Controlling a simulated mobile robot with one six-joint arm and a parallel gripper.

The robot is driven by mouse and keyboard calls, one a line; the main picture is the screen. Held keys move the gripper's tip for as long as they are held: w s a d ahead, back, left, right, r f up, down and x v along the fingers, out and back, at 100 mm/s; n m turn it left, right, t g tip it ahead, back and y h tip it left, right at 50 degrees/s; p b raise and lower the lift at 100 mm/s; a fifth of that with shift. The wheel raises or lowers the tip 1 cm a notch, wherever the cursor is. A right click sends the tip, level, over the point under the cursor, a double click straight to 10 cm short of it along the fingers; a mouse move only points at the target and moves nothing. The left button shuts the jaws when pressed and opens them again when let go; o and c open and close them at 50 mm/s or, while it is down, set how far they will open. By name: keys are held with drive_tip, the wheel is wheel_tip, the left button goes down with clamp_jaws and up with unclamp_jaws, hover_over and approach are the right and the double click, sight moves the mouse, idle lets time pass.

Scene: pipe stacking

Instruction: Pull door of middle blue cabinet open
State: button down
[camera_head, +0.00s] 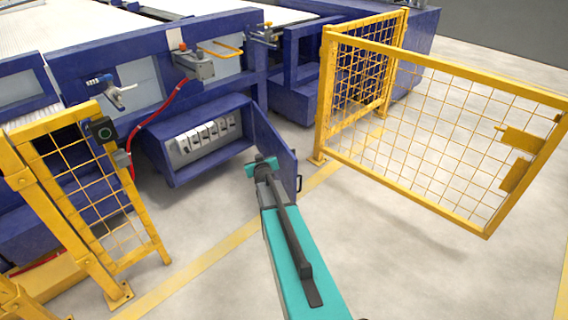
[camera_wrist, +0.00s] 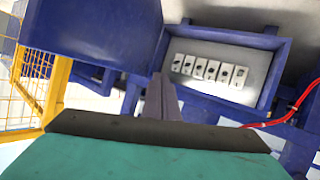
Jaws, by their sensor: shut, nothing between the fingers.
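The middle blue cabinet (camera_head: 165,165) is low under the blue machine frame, with its front open and a row of several white switch units (camera_head: 207,138) inside. Its blue door (camera_head: 275,143) stands swung out to the right, with a dark handle (camera_head: 299,184) on its outer face. The wrist view shows the door (camera_wrist: 95,35) at left and the open cabinet (camera_wrist: 275,75) at right. My gripper (camera_head: 259,163) is shut and empty, on the inner side of the door, in front of the opening. Whether it touches the door I cannot tell.
A yellow mesh gate (camera_head: 430,140) stands open at right, and a yellow mesh panel (camera_head: 95,190) stands at left. A red hose (camera_head: 155,115) hangs left of the cabinet. Grey floor (camera_head: 420,260) is clear at front right.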

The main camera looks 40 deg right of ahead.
drive_tip(key=s+a+f+n+g+y+b, duration=0.1)
drive_tip(key=s+a+f+g+y, duration=0.15)
drive_tip(key=s+a+f, duration=0.6)
drive_tip(key=s+a+f+g+y, duration=0.15)
drive_tip(key=s+a+g, duration=0.25)
drive_tip(key=a, duration=0.9)
drive_tip(key=s+a+f+n+g+y+b, duration=0.1)
drive_tip(key=s+a+f+g+y, duration=0.15)
drive_tip(key=s+a+f, duration=0.6)
drive_tip(key=s+a+f+g+y+b, duration=0.2)
drive_tip(key=s+a+f+b, duration=0.2)
drive_tip(key=s+a+f, duration=0.3)
drive_tip(key=s+a+f+m+g+y+b, duration=0.1)
drive_tip(key=s+a+f+g+y+b, duration=0.2)
drive_tip(key=s+a+f+b, duration=0.2)
drive_tip(key=s+a+f+g+y+b, duration=0.2)
drive_tip(key=s+a+f+b, duration=0.2)
drive_tip(key=s+a+f, duration=0.6)
drive_tip(key=shift+s+a+g, duration=0.15)
drive_tip(key=shift+s+a, duration=0.2)
drive_tip(key=shift+s, duration=0.55)
drive_tip(key=shift+s+a+g, duration=0.1)
drive_tip(key=shift+s+a, duration=0.3)
drive_tip(key=shift+s, duration=0.55)
drive_tip(key=shift+s+a+g, duration=0.15)
drive_tip(key=shift+s+a, duration=0.2)
drive_tip(key=shift+s, duration=0.55)
drive_tip(key=shift+d, duration=0.1)
